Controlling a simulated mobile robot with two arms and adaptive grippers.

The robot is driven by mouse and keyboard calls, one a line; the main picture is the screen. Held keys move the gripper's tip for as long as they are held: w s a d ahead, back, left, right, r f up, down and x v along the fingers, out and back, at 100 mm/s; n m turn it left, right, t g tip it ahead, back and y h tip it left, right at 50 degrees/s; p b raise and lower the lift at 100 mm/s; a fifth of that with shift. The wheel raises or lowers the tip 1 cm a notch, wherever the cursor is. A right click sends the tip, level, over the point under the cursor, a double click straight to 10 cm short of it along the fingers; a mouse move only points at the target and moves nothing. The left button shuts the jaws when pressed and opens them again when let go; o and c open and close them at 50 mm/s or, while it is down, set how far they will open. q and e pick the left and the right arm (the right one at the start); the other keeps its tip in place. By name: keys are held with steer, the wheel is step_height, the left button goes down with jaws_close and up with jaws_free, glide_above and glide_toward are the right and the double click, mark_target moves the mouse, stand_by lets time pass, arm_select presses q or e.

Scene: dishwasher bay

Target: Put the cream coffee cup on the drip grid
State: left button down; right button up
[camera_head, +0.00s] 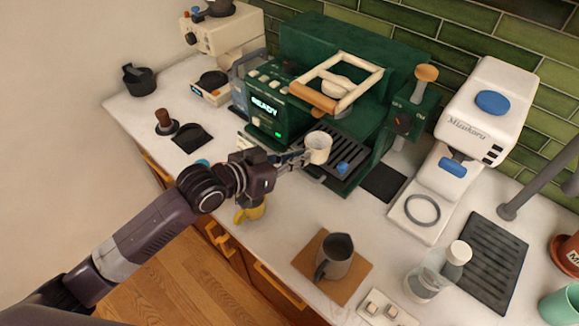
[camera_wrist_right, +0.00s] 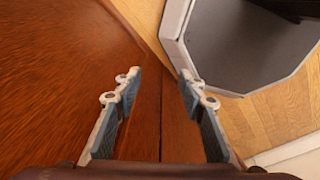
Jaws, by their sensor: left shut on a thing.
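The cream coffee cup (camera_head: 318,148) is held in my left gripper (camera_head: 303,156), which is shut on it. The cup looks upright, at the front left part of the drip grid (camera_head: 348,150) of the green espresso machine (camera_head: 345,45). I cannot tell whether the cup touches the grid or hangs just above it. A small blue item (camera_head: 342,168) shows at the grid's front, right of the cup. My right gripper (camera_wrist_right: 158,90) is open and empty in the right wrist view, over brown wood panels.
A dark pitcher (camera_head: 336,255) stands on a brown mat (camera_head: 303,257). A white grinder (camera_head: 485,115) stands right of the machine. A glass jar (camera_head: 423,283) stands at front right.

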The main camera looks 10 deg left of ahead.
mark_target(309, 147)
arm_select(q)
steer(key=w+d+b, duration=0.1)
steer(key=w, duration=0.1)
steer(key=w+d+b, duration=0.1)
steer(key=w, duration=0.1)
steer(key=shift+d+f, duration=0.1)
steer(key=shift+d, duration=0.3)
steer(key=shift+w+d+f, duration=0.1)
steer(key=shift+f, duration=0.05)
steer(key=shift+f+b, duration=0.35)
steer(key=shift+f, duration=0.15)
steer(key=shift+f, duration=0.3)
stand_by(0.7)
